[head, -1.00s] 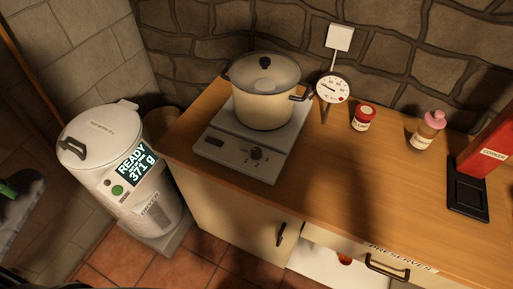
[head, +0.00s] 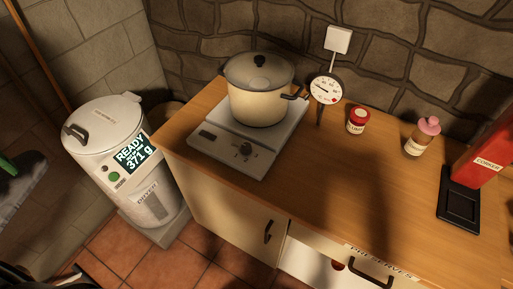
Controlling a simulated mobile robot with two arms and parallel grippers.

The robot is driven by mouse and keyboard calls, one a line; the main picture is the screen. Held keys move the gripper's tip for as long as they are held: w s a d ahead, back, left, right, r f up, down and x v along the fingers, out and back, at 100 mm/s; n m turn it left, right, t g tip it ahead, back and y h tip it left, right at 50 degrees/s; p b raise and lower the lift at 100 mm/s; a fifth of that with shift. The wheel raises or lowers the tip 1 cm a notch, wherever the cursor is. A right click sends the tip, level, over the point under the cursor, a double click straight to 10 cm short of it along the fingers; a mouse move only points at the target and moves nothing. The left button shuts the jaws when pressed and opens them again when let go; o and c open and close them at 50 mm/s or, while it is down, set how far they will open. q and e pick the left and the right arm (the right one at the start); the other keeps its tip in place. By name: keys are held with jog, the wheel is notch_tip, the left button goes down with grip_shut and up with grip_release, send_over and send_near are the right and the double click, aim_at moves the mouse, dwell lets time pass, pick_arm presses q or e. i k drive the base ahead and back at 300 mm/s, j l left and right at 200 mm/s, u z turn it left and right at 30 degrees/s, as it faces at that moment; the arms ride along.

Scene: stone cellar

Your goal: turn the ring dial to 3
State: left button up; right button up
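A hot plate (head: 222,157) stands on the wooden counter. A small dark round dial (head: 246,149) is on its sloping front panel, with a dark display window (head: 207,135) to its left. The marks around the dial are too small to read, so I cannot tell its setting. A cream lidded pot (head: 258,100) sits on the plate behind the dial. Neither of my grippers can be made out. A dark shape cut off at the bottom left corner is too partial to identify.
A round thermometer gauge (head: 325,89) stands right of the pot. A red-lidded jar (head: 357,121), a pink-capped bottle (head: 422,137) and a red corker (head: 486,155) are farther right. The counter's front middle is clear.

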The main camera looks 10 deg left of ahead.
aim_at(246, 149)
jog(key=k+l+u, duration=0.1)
jog(key=l, duration=0.3)
jog(key=l+u, duration=0.1)
jog(key=l, duration=0.35)
jog(key=k+l+u, duration=0.1)
jog(key=l, duration=0.25)
jog(key=k, duration=0.05)
